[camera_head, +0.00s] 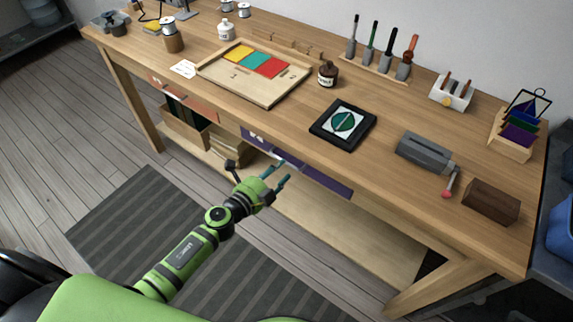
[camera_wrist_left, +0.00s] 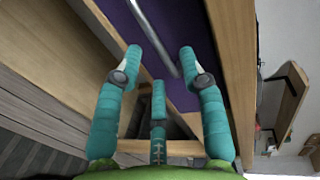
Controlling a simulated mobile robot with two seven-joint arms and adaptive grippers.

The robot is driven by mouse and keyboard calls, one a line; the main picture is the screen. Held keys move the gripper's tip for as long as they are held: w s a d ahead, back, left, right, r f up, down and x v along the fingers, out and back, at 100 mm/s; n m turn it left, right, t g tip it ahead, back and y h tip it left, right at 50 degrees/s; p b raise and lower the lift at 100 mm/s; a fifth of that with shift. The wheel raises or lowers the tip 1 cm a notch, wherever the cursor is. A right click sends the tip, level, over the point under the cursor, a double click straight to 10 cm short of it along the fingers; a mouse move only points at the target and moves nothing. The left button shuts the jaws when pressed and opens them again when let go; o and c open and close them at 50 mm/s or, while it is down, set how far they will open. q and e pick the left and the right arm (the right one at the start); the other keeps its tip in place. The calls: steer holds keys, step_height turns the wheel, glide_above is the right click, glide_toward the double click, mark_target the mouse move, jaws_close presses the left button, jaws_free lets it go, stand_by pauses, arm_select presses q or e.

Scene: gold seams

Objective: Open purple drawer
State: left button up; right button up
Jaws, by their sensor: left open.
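The purple drawer (camera_head: 326,182) is set under the front edge of the wooden workbench and looks shut. In the left wrist view its purple front (camera_wrist_left: 198,35) fills the upper middle, with a metal bar handle (camera_wrist_left: 153,36) running along it. My left gripper (camera_head: 283,170) is open in front of the drawer and covers part of its front. In the left wrist view its teal fingers (camera_wrist_left: 160,58) are spread, with the handle's near end between and just beyond the tips. Nothing is held. I cannot tell whether any finger touches the handle. My right gripper is not in view.
The workbench top (camera_head: 300,118) overhangs the drawer. An orange-fronted drawer (camera_head: 183,97) is farther left. A lower shelf (camera_head: 340,225) holds a wooden box (camera_head: 184,130) at left. A black-framed picture (camera_head: 317,126) lies above the drawer. The striped mat (camera_head: 130,205) is clear floor.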

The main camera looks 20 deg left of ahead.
arm_select(q)
steer(key=x, duration=0.3)
steer(key=shift+w+f, duration=0.1)
steer(key=shift+w, duration=0.05)
jaws_close()
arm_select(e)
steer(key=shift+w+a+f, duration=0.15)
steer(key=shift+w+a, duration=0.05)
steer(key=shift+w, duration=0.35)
